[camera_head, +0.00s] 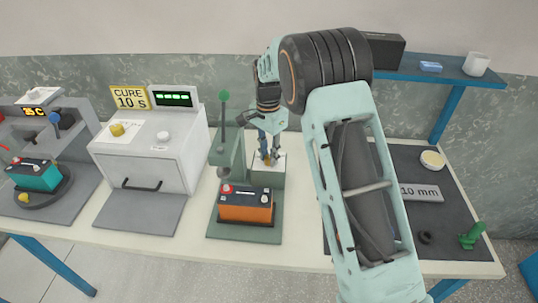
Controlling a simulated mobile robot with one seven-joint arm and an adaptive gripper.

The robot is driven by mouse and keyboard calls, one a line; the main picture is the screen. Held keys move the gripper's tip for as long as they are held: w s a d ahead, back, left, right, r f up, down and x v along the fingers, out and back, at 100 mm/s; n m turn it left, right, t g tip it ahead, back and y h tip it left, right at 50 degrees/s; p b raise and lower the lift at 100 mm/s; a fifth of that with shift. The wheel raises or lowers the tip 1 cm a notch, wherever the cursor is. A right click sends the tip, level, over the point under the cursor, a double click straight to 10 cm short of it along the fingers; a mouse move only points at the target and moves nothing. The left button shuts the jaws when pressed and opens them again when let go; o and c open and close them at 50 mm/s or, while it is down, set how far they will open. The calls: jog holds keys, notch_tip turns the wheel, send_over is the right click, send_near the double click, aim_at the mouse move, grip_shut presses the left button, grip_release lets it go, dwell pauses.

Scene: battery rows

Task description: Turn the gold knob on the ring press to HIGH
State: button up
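The ring press (229,151) is a green stand with an upright lever topped by a green ball. An orange and black battery (246,204) with a red and a white terminal sits on its base. A small green box with a white top panel (281,160) stands at its right side. My gripper (268,156) points down right over this panel. A small gold patch shows between the fingers, likely the gold knob, mostly hidden by them. Whether the fingers touch it is too small to tell. The HIGH mark and the knob's setting cannot be read.
A white oven (150,165) with a CURE 10 s sign and a yellow knob stands to the left. Further left, a teal battery (35,175) sits on a grey station. A dark mat (445,235) lies at right with a 10 mm block. A blue shelf (420,74) is behind.

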aim_at(269, 157)
jog(key=o, duration=0.4)
jog(key=shift+o, duration=0.2)
notch_tip(269, 157, up, 12)
jog(key=shift+a, duration=0.1)
jog(key=shift+r, duration=0.1)
